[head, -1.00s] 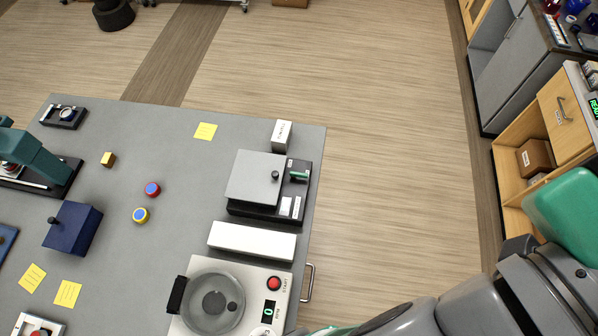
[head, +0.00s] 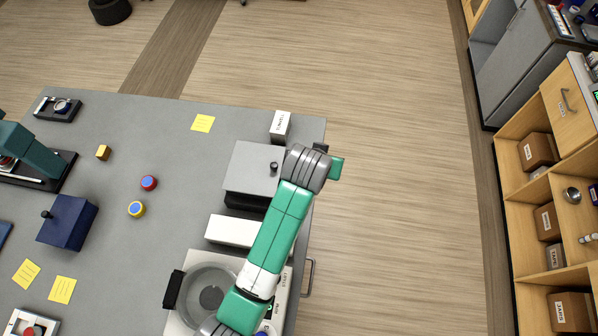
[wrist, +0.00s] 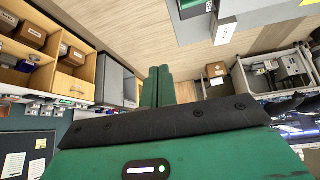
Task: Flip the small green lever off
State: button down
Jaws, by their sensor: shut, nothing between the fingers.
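The device with a grey lid (head: 253,166) and black base stands at the right edge of the grey table in the head view. The small green lever on its right side is hidden behind my arm in the head view now. My gripper (wrist: 158,88) shows in the wrist view with its two green fingers together and nothing between them. In the head view my wrist end is over the device's right side and the table edge. A dark green piece (wrist: 193,8) shows at the wrist view's top edge; I cannot tell whether it is the lever.
A white box (head: 280,126) stands behind the device. A long white block (head: 231,230) and a machine with a round clear lid (head: 206,283) lie in front of it, partly under my arm. Wooden shelves with boxes (head: 537,150) stand at the right across open floor.

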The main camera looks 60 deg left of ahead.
jog(key=s+a+f+n+g+h, duration=0.1)
jog(key=s+f+g, duration=0.1)
jog(key=s+f, duration=0.5)
jog(key=shift+f+g, duration=0.3)
jog(key=shift+f, duration=0.25)
jog(key=x, duration=1)
jog(key=shift+w+d+b, duration=0.1)
jog(key=shift+w+b, duration=0.05)
jog(key=shift+b, duration=0.15)
jog(key=shift+w+a, duration=0.4)
jog(key=shift+a, duration=0.2)
jog(key=shift+w+a, duration=0.4)
jog(key=shift+a, duration=0.15)
jog(key=shift+w+a, duration=0.35)
jog(key=shift+a, duration=0.15)
